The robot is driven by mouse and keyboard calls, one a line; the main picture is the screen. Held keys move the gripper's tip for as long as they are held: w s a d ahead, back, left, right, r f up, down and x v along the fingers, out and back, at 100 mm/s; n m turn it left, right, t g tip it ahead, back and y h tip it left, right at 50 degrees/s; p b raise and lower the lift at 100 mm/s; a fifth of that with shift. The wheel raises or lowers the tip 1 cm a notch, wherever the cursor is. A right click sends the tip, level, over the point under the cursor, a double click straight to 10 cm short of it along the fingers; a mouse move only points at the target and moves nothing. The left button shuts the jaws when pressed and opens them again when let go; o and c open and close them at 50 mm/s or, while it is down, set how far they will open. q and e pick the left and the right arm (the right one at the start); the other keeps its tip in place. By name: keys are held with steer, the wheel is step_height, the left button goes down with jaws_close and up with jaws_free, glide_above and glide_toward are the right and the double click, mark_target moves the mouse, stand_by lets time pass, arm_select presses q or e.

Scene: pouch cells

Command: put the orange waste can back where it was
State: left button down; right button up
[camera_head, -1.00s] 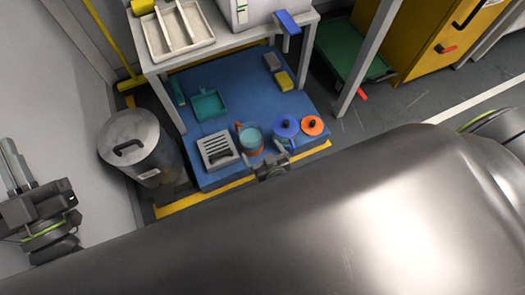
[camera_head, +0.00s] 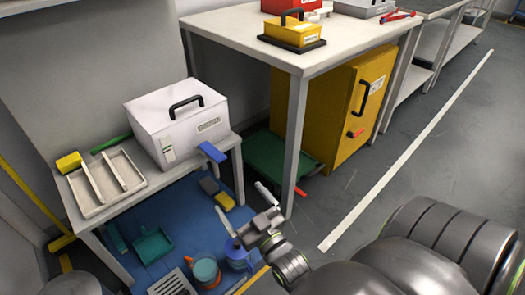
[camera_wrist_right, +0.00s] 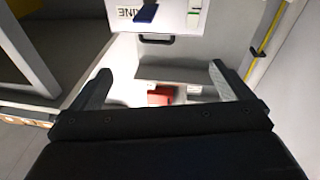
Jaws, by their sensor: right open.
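My right gripper (camera_head: 246,209) is open, with its two light fingers spread above the right edge of the blue mat (camera_head: 190,215). No waste can shows between its fingers in the head view. The right wrist view also shows the open fingers (camera_wrist_right: 160,82), with a small red thing (camera_wrist_right: 160,95) beyond them that I cannot identify. A blue can (camera_head: 238,257) stands on the mat just below the gripper. An orange bucket with a teal top (camera_head: 206,272) stands left of it. The orange-lidded can is not visible now; my right gripper and wrist may hide it. My left gripper is not in view.
A low white table (camera_head: 150,190) stands over the mat, with a white box (camera_head: 178,122) and a divided tray (camera_head: 107,187). A taller table (camera_head: 225,20) and a yellow cabinet (camera_head: 345,115) are behind the gripper. Open grey floor (camera_head: 420,150) lies to the right.

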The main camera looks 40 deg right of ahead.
steer(key=s+r+t, duration=0.1)
steer(key=s+r, duration=0.2)
steer(key=r, duration=0.6)
steer(key=s+r+t, duration=0.2)
steer(key=s+r, duration=0.2)
steer(key=r, duration=0.5)
steer(key=shift+s+n+t+y, duration=0.15)
steer(key=shift+n+t+y, duration=0.15)
steer(key=shift+n+y, duration=0.1)
